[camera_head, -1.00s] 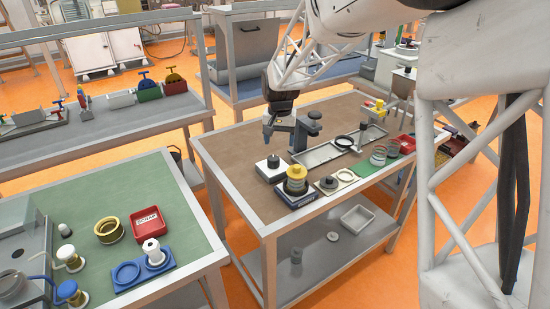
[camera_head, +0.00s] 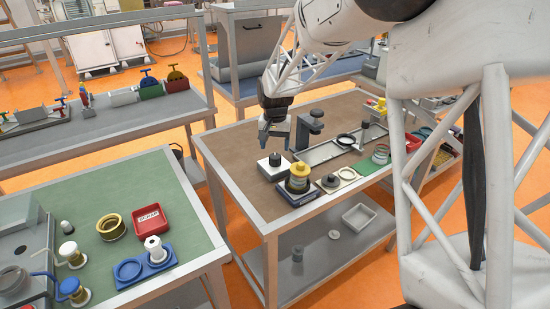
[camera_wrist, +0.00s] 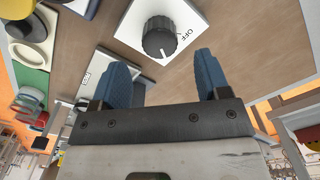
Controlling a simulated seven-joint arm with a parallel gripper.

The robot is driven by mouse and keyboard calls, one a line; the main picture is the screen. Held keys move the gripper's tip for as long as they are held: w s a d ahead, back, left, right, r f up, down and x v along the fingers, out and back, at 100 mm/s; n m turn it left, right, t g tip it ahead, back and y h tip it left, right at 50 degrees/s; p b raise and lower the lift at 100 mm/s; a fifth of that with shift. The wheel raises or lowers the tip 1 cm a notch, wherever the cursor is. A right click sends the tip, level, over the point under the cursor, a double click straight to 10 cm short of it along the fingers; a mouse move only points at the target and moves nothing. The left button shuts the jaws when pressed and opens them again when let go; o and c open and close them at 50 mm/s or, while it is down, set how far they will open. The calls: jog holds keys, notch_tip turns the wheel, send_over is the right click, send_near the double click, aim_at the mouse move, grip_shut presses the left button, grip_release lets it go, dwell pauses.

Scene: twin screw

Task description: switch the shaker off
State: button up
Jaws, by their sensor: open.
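A ribbed black knob (camera_wrist: 160,38) stands on a white plate (camera_wrist: 133,29) in the wrist view, with the word OFF printed to its right. A short white mark shows on the knob's side toward my gripper, not at OFF. In the head view the knob (camera_head: 275,159) is on a small white box (camera_head: 272,169) at the table's front left. Beside it is a dark blue unit (camera_head: 291,196) carrying a yellow-topped stack (camera_head: 299,171), likely the shaker. My gripper (camera_wrist: 165,72) is open and empty, its blue fingers apart. In the head view my gripper (camera_head: 278,147) hangs just above the knob.
A post-like dark stand (camera_head: 309,128) is close behind my gripper. A grey tray (camera_head: 325,150) holding a black ring lies to the right. A dark round piece (camera_head: 330,181) and a pale ring (camera_head: 347,174) sit right of the blue unit. The brown tabletop at left is clear.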

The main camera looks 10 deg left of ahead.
aim_at(275, 156)
jog(key=shift+f, duration=2.85)
jog(key=shift+c, duration=0.3)
jog(key=c, duration=0.9)
jog(key=shift+o, duration=0.2)
jog(key=shift+n, duration=0.4)
jog(key=n, duration=1.1)
